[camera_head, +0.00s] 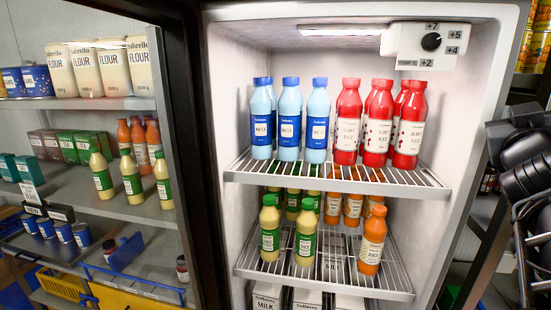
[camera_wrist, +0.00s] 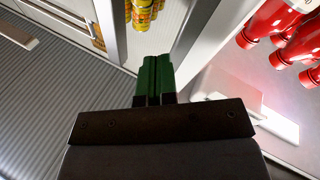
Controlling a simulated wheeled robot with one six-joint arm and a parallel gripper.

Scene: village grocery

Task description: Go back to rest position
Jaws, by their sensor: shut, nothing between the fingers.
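My gripper (camera_wrist: 154,82) shows in the wrist view with its two green fingers closed together and nothing between them. It points toward a pale upright edge near the fridge opening. Red juice bottles (camera_wrist: 280,30) appear tilted at the right of that view, apart from the fingers. A white box (camera_wrist: 245,112) is also to the right of the fingers. In the head view, dark parts at the right edge look like my arm; the fingers cannot be made out there.
A dark frame (camera_head: 185,120) and stocked shelves (camera_head: 90,104) stand left. A wire basket (camera_head: 535,240) is right.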

